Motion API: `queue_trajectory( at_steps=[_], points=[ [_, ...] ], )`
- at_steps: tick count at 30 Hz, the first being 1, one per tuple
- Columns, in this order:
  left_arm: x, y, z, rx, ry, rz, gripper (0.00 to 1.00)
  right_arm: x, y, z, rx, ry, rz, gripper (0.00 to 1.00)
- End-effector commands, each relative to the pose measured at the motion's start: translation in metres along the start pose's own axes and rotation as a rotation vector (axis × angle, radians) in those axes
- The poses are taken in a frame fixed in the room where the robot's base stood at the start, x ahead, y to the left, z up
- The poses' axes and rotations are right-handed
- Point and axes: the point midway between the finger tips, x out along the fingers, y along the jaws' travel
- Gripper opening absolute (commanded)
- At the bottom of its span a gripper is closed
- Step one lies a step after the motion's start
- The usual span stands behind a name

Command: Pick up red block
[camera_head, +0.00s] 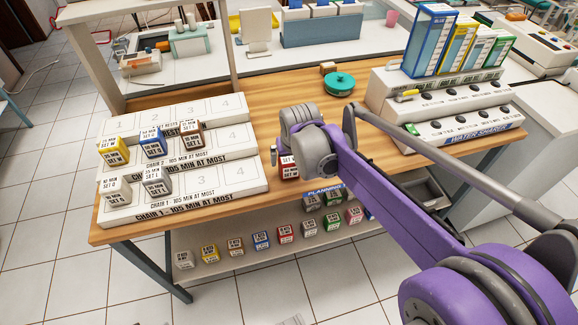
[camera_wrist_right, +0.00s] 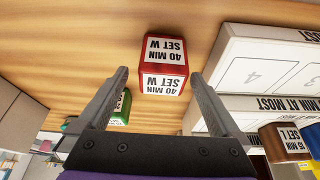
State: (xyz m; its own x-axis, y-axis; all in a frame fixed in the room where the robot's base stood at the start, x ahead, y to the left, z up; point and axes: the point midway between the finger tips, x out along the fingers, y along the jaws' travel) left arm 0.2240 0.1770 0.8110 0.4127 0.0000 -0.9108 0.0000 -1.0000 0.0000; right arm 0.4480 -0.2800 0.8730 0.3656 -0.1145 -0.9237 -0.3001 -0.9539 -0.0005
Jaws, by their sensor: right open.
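The red block (camera_head: 288,171), labelled "40 MIN SET W", stands on the wooden table, right of the stepped white chain rack. In the head view my right gripper (camera_head: 281,158) is over it and hides part of it. In the right wrist view the red block (camera_wrist_right: 165,65) shows clearly, its label upside down. It lies ahead of and between the two fingertips of my right gripper (camera_wrist_right: 159,76), which are spread apart. A gap shows at each side of the block. My left gripper is not in view.
The stepped chain rack (camera_head: 245,174) holds several coloured blocks at the left. A teal round container (camera_head: 339,82) stands behind my gripper. Several small blocks line the shelf below. Bare wood (camera_head: 262,100) lies behind the rack.

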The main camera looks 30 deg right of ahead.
Motion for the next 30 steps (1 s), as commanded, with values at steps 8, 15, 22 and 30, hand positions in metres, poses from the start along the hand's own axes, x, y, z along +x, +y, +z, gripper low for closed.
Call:
queue_trajectory(
  at_steps=[8,15,22,30],
  points=[
    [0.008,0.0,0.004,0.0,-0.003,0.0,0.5,0.036,-0.003,-0.003,0.0,0.0,0.0,1.0],
    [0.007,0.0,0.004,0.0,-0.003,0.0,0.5,0.037,-0.003,-0.003,-0.001,0.0,0.0,1.0],
    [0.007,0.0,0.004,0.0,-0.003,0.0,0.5,0.037,-0.003,-0.003,-0.001,0.0,0.0,0.6],
    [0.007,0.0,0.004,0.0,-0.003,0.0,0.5,0.037,-0.003,-0.003,-0.001,0.0,0.0,0.12]
  ],
)
